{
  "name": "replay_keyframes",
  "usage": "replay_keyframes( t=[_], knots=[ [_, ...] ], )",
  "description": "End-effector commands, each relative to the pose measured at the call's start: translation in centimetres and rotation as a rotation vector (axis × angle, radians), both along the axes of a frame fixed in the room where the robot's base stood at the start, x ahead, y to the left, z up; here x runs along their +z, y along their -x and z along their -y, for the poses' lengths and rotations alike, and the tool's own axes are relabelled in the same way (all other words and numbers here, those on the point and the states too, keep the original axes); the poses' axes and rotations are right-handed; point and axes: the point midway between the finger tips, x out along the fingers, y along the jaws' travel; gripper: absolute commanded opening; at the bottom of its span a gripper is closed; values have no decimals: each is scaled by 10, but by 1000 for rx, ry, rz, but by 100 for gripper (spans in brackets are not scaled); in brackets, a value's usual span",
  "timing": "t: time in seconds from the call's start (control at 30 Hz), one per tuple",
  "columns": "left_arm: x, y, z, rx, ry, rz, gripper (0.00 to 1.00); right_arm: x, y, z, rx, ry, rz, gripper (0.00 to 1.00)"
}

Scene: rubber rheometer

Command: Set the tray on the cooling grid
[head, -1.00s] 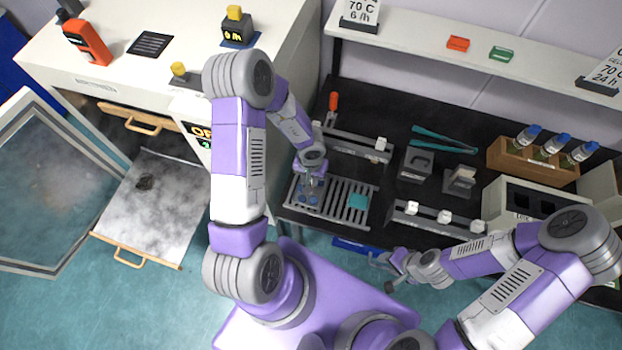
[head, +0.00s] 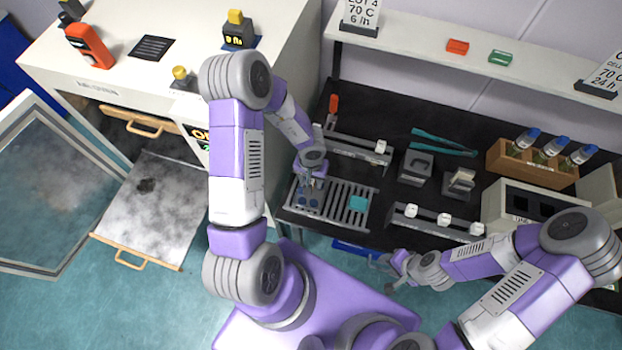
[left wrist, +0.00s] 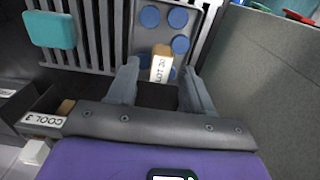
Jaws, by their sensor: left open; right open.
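The small grey tray (left wrist: 160,36) carries several blue discs and lies on the slatted grey cooling grid (left wrist: 101,30), at its right end in the left wrist view. In the head view, it is at the left end of the grid (head: 334,206). A pale tab marked LOT (left wrist: 161,66) sticks out of the tray towards my left gripper (left wrist: 160,76). That gripper is open, with one finger on each side of the tab and gaps between. My right gripper (head: 388,268) is open and empty, in front of the bench and away from the tray.
A teal block (head: 358,203) lies on the grid beside the tray. A rail with white knobs (head: 440,220) stands right of the grid, another rail (head: 350,146) behind it. The oven drawer (head: 155,205) is pulled out at left, beside an open glass door (head: 55,190).

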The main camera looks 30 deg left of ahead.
Motion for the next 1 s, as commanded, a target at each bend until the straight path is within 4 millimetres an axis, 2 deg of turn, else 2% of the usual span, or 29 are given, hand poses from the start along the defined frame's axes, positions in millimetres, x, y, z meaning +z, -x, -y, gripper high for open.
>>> replay_keyframes(
  t=[0.03,0.3,0.53,0.63,0.73,0.87,1.0],
  knots=[
    [15,-1,-1,2,-1,3,51,10,0,0,0,0,0,43],
    [75,0,-1,3,0,2,51,38,0,0,0,0,1,43],
    [104,0,-1,1,0,2,51,49,0,0,0,0,1,43],
    [107,0,0,0,-4,1,51,51,0,0,0,0,1,43],
    [101,2,-1,1,-23,10,51,51,0,0,0,0,1,43],
    [83,4,1,5,-62,49,51,50,0,0,0,0,0,43],
    [61,6,13,4,-66,114,51,50,0,0,0,0,0,43]
  ],
)
